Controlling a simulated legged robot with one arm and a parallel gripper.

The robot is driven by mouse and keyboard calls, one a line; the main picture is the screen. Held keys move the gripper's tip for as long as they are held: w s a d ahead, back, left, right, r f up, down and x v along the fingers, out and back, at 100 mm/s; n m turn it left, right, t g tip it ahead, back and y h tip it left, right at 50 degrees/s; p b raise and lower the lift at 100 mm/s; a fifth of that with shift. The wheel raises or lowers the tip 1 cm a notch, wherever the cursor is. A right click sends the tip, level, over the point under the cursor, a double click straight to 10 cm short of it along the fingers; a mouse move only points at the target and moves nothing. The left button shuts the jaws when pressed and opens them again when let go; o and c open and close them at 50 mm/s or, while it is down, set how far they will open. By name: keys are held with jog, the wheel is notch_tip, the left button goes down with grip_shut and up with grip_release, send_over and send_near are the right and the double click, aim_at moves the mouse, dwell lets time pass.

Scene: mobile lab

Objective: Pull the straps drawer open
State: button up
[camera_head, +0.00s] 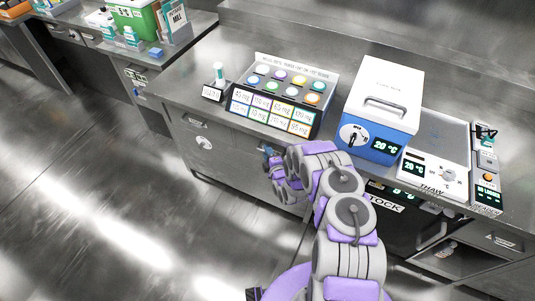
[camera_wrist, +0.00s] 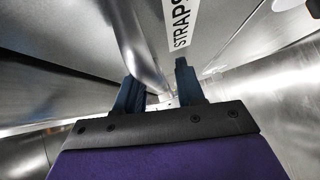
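The straps drawer's front shows in the wrist view with a white label (camera_wrist: 182,22) reading STRAPS. A rounded metal bar handle (camera_wrist: 142,50) runs down beside the label. My gripper (camera_wrist: 160,88) has its two dark fingers apart, with the lower end of the handle between them. The bar lies close to the left finger, and a gap shows toward the right finger. I cannot tell whether a finger touches it. In the head view my gripper (camera_head: 269,154) is at the cabinet front below the counter. My arm hides much of the drawer there.
The steel counter (camera_head: 180,80) carries a rack of coloured caps (camera_head: 283,90), a blue-and-white cooler box (camera_head: 384,105) and a thaw plate (camera_head: 440,140) above my arm. Another drawer handle (camera_head: 193,121) is to the left. The floor (camera_head: 90,190) at left is clear.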

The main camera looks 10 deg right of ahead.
grip_shut()
dwell(0.6)
